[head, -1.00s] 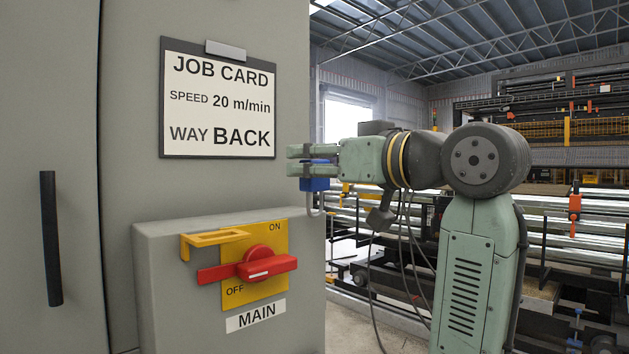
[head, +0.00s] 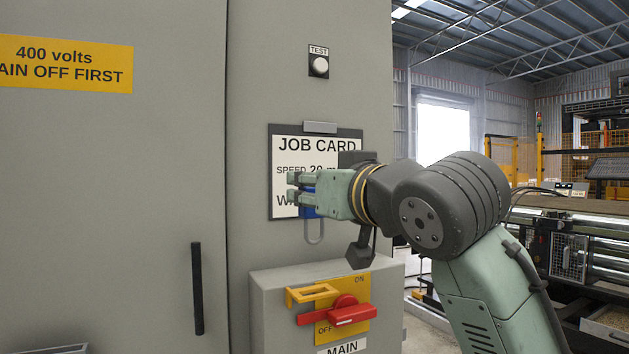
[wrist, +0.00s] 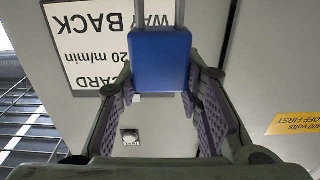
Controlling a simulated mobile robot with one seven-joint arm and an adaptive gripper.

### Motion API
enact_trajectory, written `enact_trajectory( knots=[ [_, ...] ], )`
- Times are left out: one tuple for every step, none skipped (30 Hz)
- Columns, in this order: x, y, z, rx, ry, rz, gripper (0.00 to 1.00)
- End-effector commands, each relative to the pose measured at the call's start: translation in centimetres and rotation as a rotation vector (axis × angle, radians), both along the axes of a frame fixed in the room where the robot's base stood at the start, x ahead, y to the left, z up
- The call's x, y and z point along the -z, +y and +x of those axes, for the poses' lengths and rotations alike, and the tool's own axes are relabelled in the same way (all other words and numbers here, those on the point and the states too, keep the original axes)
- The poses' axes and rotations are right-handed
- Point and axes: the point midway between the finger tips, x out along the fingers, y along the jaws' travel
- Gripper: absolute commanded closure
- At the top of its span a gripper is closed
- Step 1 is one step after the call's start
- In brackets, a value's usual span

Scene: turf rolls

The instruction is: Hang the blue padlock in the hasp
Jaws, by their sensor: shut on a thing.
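My gripper (head: 293,187) is shut on the blue padlock (head: 310,204), in front of the job card. The padlock hangs body up, its grey U-shaped shackle (head: 314,238) pointing down. In the wrist view the padlock's blue body (wrist: 160,58) sits between the purple-padded fingers, shackle away from the palm. The yellow hasp (head: 312,294), a bracket with a slot, sticks out at the upper left of the switch plate. It is below the padlock and apart from it. The red switch handle (head: 338,311) lies roughly level just under the hasp.
The job card (head: 290,150) hangs on the cabinet, partly hidden by my arm. The grey switch box (head: 275,320) juts out below it. A black door handle (head: 197,290) is to the left. A test button (head: 318,66) is above.

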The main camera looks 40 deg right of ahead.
Motion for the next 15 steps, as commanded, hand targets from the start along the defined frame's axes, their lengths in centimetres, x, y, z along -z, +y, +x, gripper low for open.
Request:
enact_trajectory(
  knots=[
    [0.01,-0.01,0.00,0.000,-0.001,0.000,0.97],
    [0.02,-0.01,0.00,0.000,-0.001,0.000,0.97],
    [0.03,0.00,0.00,0.000,-0.001,0.000,0.97],
    [0.02,0.00,0.00,0.000,-0.001,0.000,0.97],
    [0.02,0.00,-0.01,0.000,-0.001,0.000,0.97],
    [0.01,0.00,-0.01,0.000,-0.001,0.000,0.97],
    [0.01,0.00,-0.01,0.000,-0.001,0.000,0.97],
    [0.01,0.01,-0.01,0.000,-0.001,0.000,0.97],
    [-0.01,0.01,-0.01,-0.001,-0.001,0.000,0.97],
    [-0.02,0.02,-0.01,-0.001,-0.002,0.000,0.97],
    [-0.03,0.02,-0.01,-0.002,-0.002,0.001,0.97],
    [-0.02,0.03,0.02,-0.002,-0.002,0.001,0.97],
    [0.00,0.04,0.05,-0.003,-0.002,0.003,0.97],
    [0.16,0.03,0.05,-0.003,-0.002,0.003,0.97],
    [0.49,-0.01,0.01,-0.001,0.000,0.002,0.97]
  ],
)
